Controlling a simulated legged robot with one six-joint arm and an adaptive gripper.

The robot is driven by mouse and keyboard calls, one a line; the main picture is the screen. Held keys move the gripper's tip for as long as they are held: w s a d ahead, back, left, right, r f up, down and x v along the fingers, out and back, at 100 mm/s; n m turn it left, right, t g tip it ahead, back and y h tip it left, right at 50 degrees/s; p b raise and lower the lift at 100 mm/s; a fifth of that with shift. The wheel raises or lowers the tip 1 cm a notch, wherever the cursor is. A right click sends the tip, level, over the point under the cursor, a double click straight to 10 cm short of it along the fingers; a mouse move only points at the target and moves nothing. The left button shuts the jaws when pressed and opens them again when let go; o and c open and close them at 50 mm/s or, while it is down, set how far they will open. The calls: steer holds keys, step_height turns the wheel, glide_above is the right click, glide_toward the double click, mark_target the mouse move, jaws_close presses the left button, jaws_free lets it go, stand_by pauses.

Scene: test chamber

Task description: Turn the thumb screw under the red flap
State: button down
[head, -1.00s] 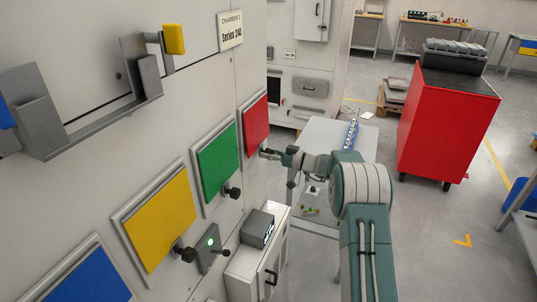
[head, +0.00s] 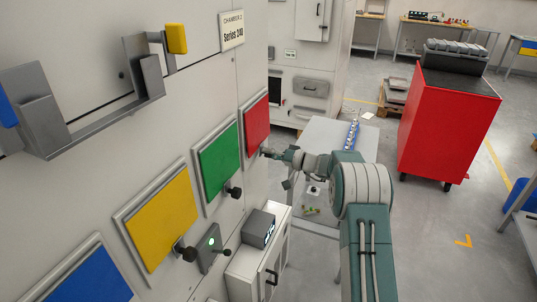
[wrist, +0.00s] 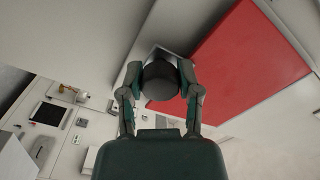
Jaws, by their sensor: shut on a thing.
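The red flap (head: 255,122) is a flat red panel in a pale frame on the chamber wall, the farthest of the row of coloured flaps. It fills the upper right of the wrist view (wrist: 250,65). The thumb screw (wrist: 160,82) is a dark round knob at the flap's lower edge in the wrist view. My gripper (wrist: 160,80) has its two fingers closed on either side of this knob. In the head view my gripper (head: 268,152) is at the flap's lower corner, and the knob is mostly hidden there.
Green (head: 217,160), yellow (head: 158,220) and blue (head: 90,278) flaps line the wall nearer to me, with black knobs below the green and yellow ones. A grey box (head: 258,229) stands on a white cabinet below my gripper. A red cart (head: 440,130) stands to the right.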

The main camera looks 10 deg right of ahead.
steer(key=m, duration=0.4)
steer(key=shift+d+m, duration=0.2)
steer(key=shift+m, duration=0.2)
steer(key=m, duration=0.3)
steer(key=shift+f+m, duration=0.1)
steer(key=shift+m, duration=0.3)
steer(key=m, duration=0.3)
steer(key=shift+d+f+m, duration=0.1)
steer(key=shift+m, duration=0.2)
steer(key=m, duration=0.3)
steer(key=shift+m, duration=0.3)
steer(key=m, duration=0.3)
steer(key=shift+f+m, duration=0.1)
steer(key=shift+m, duration=0.2)
steer(key=m, duration=0.3)
steer(key=shift+m, duration=0.3)
steer(key=m, duration=0.3)
steer(key=shift+m, duration=2)
